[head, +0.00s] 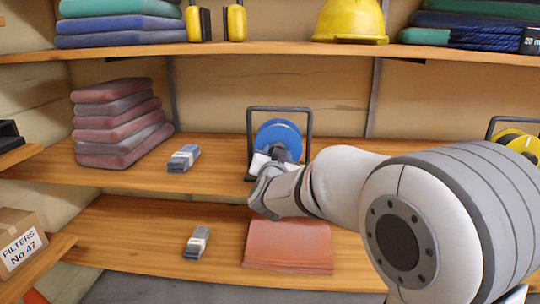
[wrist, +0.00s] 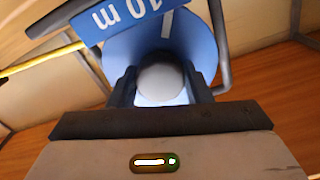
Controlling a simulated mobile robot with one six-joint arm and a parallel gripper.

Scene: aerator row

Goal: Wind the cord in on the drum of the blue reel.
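The blue reel (head: 278,135) stands in a dark frame on the middle shelf in the head view. Its blue drum (wrist: 205,45) fills the top of the wrist view, with a "10 m" label (wrist: 118,18) seen upside down. A pale round knob (wrist: 160,78) stands out from the drum's face. My gripper (wrist: 160,88) has one dark finger on each side of the knob, and the knob fills the gap, so it looks shut on it. In the head view my gripper (head: 272,165) covers the reel's lower part. A thin yellow line (wrist: 40,62), perhaps the cord, runs left from the reel.
Folded red cloths (head: 120,125) and a grey bundle (head: 183,158) lie left on the same shelf. A yellow reel (head: 518,143) is at the right, partly behind my arm. A yellow helmet (head: 350,20) sits above. A reddish stack (head: 288,247) lies on the shelf below.

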